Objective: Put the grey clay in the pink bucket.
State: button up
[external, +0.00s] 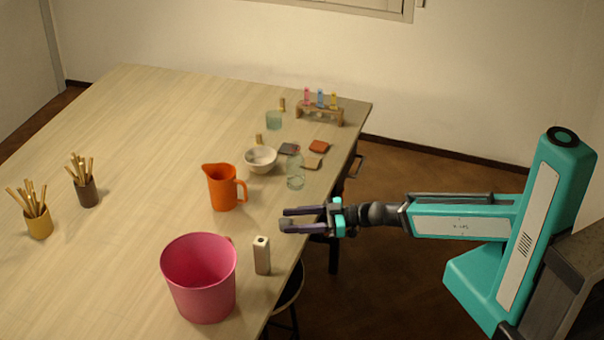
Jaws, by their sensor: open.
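A flat dark grey piece (287,148), which looks like the grey clay, lies on the table between the white bowl and the glass bottle. The bottle stands close to it in this view. The pink bucket (203,300) stands upright at the near edge of the table; the part of its inside that shows looks empty. My gripper (284,219) is open and empty, pointing left over the table's right edge. It is nearer the camera than the grey piece and to the right of the bucket, apart from both.
An orange jug (222,190), white bowl (260,160) and clear bottle (295,172) stand farther back. Red-brown (319,146) and tan (312,163) pieces lie near the grey one. A tube rack (320,112) stands behind.

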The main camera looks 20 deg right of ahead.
aim_at(273, 228)
jog(key=shift+w+a+f+b, duration=0.1)
jog(key=shift+w+a+b, duration=0.05)
jog(key=shift+a+b, duration=0.35)
jog(key=shift+a+b, duration=0.15)
jog(key=shift+b, duration=0.35)
jog(key=shift+w+a+b, duration=0.15)
jog(key=shift+b, duration=0.15)
jog(key=x, duration=0.3)
jog(key=shift+w, duration=0.1)
jog(key=shift+p+x, duration=0.45)
jog(key=shift+x, duration=0.45)
grip_shut()
